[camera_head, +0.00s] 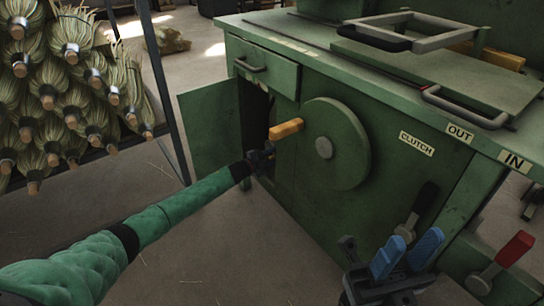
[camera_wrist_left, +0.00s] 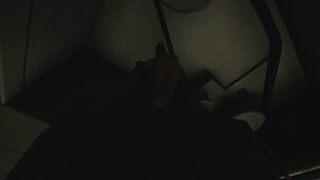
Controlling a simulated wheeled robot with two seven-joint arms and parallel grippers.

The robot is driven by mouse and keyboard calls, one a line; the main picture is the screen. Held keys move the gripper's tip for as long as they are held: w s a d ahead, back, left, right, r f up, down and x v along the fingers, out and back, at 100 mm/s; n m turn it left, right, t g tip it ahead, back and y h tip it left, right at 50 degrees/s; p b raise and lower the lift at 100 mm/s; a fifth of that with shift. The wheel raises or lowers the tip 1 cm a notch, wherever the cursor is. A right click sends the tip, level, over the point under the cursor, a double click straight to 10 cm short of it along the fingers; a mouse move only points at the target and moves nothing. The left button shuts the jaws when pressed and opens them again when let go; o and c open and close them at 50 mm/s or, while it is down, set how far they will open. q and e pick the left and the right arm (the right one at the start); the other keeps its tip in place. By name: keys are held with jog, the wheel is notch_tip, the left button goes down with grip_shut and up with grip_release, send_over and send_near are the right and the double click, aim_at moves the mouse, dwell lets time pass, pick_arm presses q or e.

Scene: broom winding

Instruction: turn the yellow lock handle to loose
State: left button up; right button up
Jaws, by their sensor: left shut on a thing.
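The yellow lock handle (camera_head: 287,129) sticks out at the left edge of the round green disc on the green machine's front. My left gripper (camera_head: 264,156), at the end of the green-sleeved arm, is at the handle's lower left end and shut on it; its dark fingers are hard to make out. The left wrist view is very dark, with a dim brownish shape (camera_wrist_left: 165,80) near its middle that is probably the handle. My right gripper (camera_head: 406,254), with blue fingers apart, is open and empty at the lower right.
A green cabinet door (camera_head: 212,128) stands open left of the handle. A black-gripped lever (camera_head: 422,202) rises just behind my right gripper, and a red-handled lever (camera_head: 515,249) is at the far right. A rack of brooms (camera_head: 70,85) is at the left. The floor between is clear.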

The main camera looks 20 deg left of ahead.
pick_arm(q)
jog(key=m, duration=0.3)
jog(key=m+b, duration=0.1)
jog(key=m, duration=0.1)
jog(key=shift+s+d+f, duration=0.1)
jog(key=shift+f, duration=0.2)
jog(key=shift+m, duration=0.3)
jog(key=o, duration=0.6)
jog(key=shift+r, duration=0.1)
jog(key=p+v, duration=0.1)
jog(key=v, duration=0.6)
jog(key=shift+s+a+p, duration=0.25)
jog(key=shift+s+p, duration=0.05)
jog(key=shift+p, duration=0.1)
